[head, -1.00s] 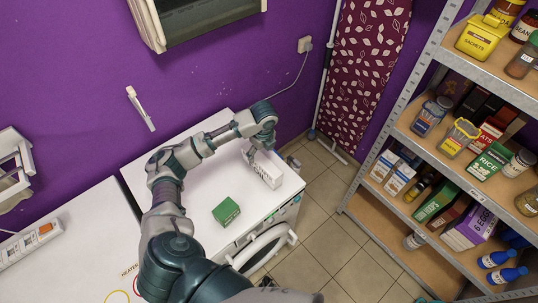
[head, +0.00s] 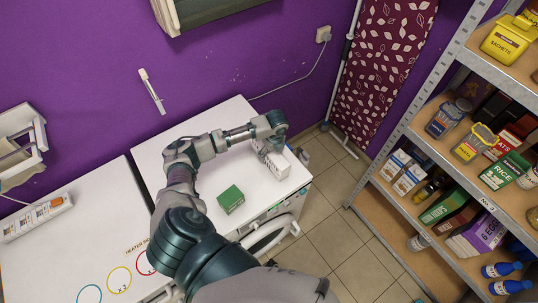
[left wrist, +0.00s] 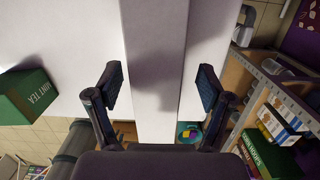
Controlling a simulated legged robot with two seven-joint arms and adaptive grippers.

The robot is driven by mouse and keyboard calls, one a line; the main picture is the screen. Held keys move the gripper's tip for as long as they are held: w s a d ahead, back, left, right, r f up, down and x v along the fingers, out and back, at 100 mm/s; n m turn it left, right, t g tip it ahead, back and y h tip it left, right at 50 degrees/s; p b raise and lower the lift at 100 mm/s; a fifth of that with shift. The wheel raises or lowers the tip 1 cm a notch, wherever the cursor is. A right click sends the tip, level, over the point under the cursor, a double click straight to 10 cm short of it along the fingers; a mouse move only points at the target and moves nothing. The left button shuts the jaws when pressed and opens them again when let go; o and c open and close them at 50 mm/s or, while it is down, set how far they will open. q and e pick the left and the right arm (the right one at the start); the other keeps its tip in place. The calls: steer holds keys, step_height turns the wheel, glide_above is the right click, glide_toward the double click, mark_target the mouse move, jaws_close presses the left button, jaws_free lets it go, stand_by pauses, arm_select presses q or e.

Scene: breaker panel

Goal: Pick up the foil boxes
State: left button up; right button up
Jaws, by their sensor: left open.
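A long white box (head: 276,164), which looks like a foil box, stands near the right end of the white worktop. My left gripper (head: 262,148) is right at its far end, seen from above. In the left wrist view the white box (left wrist: 153,60) runs between the two open fingers of my left gripper (left wrist: 160,88), with a gap on each side. The printing on the box cannot be read. No second foil box can be made out. My right gripper is not in view.
A green mint tea box (head: 231,199) stands on the worktop (head: 190,130) to the left of the white box. A stocked metal shelf (head: 405,130) stands at the right across the tiled floor. A white power strip (head: 37,217) lies at the far left.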

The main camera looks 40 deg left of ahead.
arm_select(q)
steer(key=f, duration=0.4)
steer(key=shift+s+a+f, duration=0.1)
steer(key=shift+a, duration=0.2)
steer(key=shift+a+f, duration=0.2)
steer(key=shift+a, duration=0.15)
steer(key=shift+c, duration=0.3)
steer(key=shift+a, duration=0.15)
steer(key=c, duration=0.8)
jaws_close()
steer(key=shift+d+r, duration=0.1)
steer(key=shift+d, duration=0.25)
